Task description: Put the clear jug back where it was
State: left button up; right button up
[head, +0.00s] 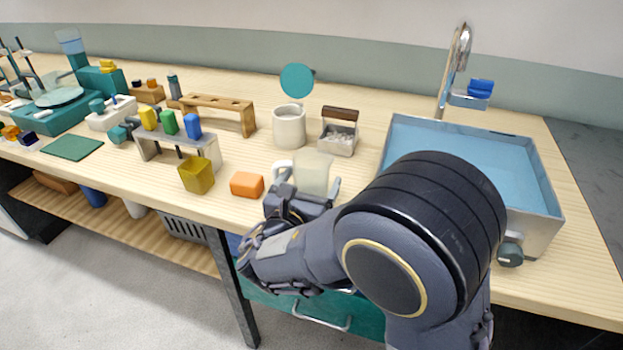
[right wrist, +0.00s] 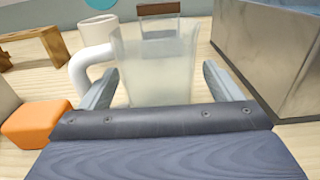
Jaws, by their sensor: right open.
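The clear jug (head: 314,172) is a frosted, see-through vessel with a white handle at its left. It stands upright on the wooden bench, left of the sink. In the right wrist view the jug (right wrist: 157,65) is straight ahead. My right gripper (head: 306,188) is open, with one finger on each side of the jug's lower body; in the right wrist view the fingers (right wrist: 160,85) show gaps beside it. The gripper's body hides part of the jug's base in the head view. My left gripper is not in view.
An orange block (head: 247,184) lies just left of the jug. A white mug (head: 289,127) and a wooden-handled caddy (head: 338,131) stand behind it. The blue-lined sink (head: 549,200) is close on the right. A yellow cube (head: 196,174) and a grey rack (head: 207,148) are farther left.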

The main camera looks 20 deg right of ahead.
jog(key=v, duration=1.1)
jog(key=shift+p, duration=0.35)
